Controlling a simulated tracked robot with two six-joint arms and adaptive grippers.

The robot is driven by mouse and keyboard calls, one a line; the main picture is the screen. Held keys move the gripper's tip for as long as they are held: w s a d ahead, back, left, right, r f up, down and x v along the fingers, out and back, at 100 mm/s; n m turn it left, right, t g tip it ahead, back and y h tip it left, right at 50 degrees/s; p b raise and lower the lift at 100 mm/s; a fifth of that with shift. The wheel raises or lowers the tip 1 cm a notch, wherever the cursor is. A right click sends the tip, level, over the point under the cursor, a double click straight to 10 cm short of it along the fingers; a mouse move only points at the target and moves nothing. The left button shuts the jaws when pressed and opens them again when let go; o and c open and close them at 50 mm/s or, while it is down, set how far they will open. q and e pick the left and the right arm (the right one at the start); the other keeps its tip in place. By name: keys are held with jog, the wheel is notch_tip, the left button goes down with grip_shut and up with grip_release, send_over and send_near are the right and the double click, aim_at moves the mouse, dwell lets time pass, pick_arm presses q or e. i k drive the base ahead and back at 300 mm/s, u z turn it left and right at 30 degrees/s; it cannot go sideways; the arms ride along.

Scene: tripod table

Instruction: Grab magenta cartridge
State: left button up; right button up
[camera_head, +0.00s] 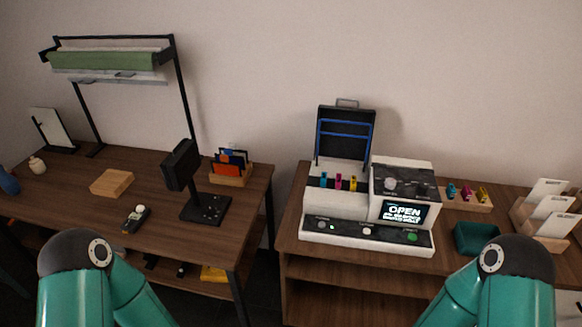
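A white and black printer (345,207) stands on the right table with its rear lid (345,133) raised. Its screen (403,212) reads "OPEN". In its open bay a magenta cartridge (338,182) stands upright between a cyan cartridge (323,180) and a yellow cartridge (353,184). A second magenta cartridge (466,193) sits in a wooden holder (483,208) right of the printer, between a cyan one (451,191) and a yellow one (482,194). Only teal links of my two arms show at the bottom; both grippers are out of view.
A teal bin (474,238) stands in front of the wooden holder. A card rack (548,216) is at the far right. The left table holds a black stand (195,184), a wooden block (112,183) and a card box (231,172). A gap separates the two tables.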

aim_at(340, 176)
jog(key=u, duration=0.15)
jog(key=i, duration=0.55)
jog(key=u, duration=0.35)
jog(key=k, duration=0.95)
jog(key=u, duration=0.2)
jog(key=i, duration=0.95)
jog(key=z, duration=0.1)
